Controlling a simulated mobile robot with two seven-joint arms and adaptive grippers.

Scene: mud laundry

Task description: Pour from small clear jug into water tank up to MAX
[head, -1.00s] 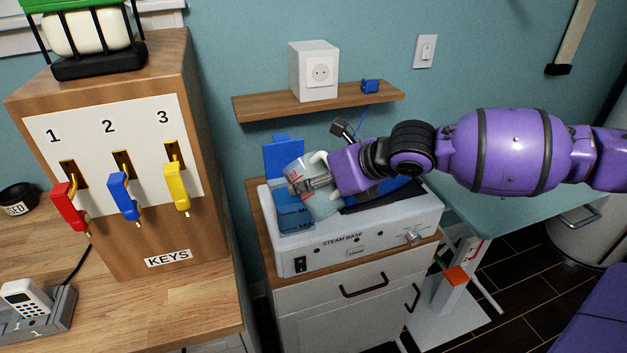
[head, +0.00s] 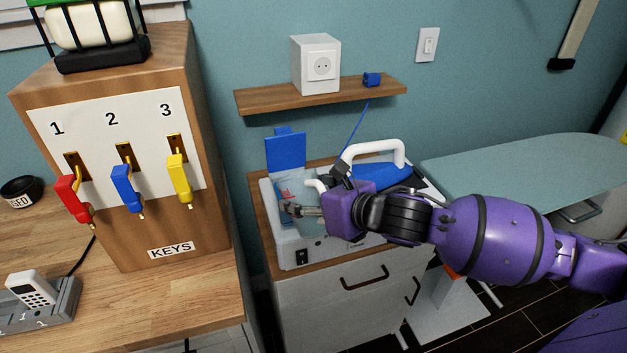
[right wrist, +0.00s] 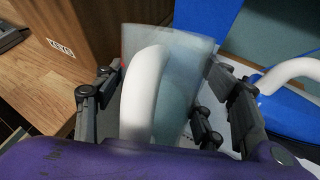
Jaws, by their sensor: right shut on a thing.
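My right gripper (head: 298,210) is shut on the small clear jug (head: 311,202), with its fingers on either side of the body. The jug looks close to upright, over the front left of the white steam base. In the right wrist view the jug (right wrist: 185,62) shows its white handle (right wrist: 143,95) between the fingers (right wrist: 162,76); its water level cannot be told. The water tank's blue flap (head: 286,150) stands raised behind the jug. The tank's body and MAX mark are mostly hidden by jug and gripper. My left gripper is not in view.
The steam base (head: 297,258) sits on a wood-topped cabinet. A blue iron (head: 378,174) with a white handle rests on its right. A shelf (head: 330,94) hangs above. The wooden KEYS box (head: 170,225) stands left; an ironing board (head: 530,165) is right.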

